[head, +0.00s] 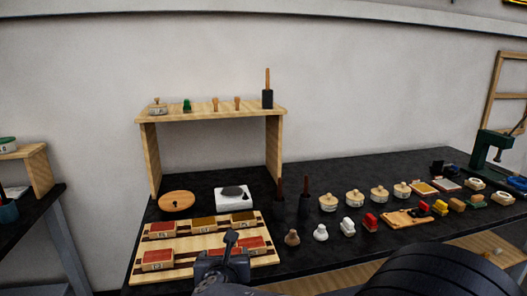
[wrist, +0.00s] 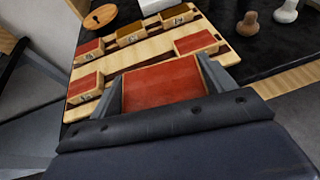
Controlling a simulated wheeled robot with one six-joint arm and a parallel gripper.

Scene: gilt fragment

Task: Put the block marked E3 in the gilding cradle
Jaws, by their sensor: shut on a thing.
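My gripper (head: 232,240) is over the front of a light wooden rack (head: 205,275) on the black bench. In the wrist view my gripper (wrist: 162,78) is shut on a wooden block with a red top (wrist: 163,88). The held block's marking is hidden, and I cannot tell whether it touches the rack. Other marked blocks sit in the rack: red-topped ones at left back (head: 162,230) and left front (head: 158,259), a brown-topped one (head: 204,225), and an ochre-topped one (head: 243,219). Their marks are too small to read. I cannot tell which thing is the gilding cradle.
Lidded jars (head: 354,198), stamps (head: 320,232) and a wooden board (head: 400,217) crowd the right.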

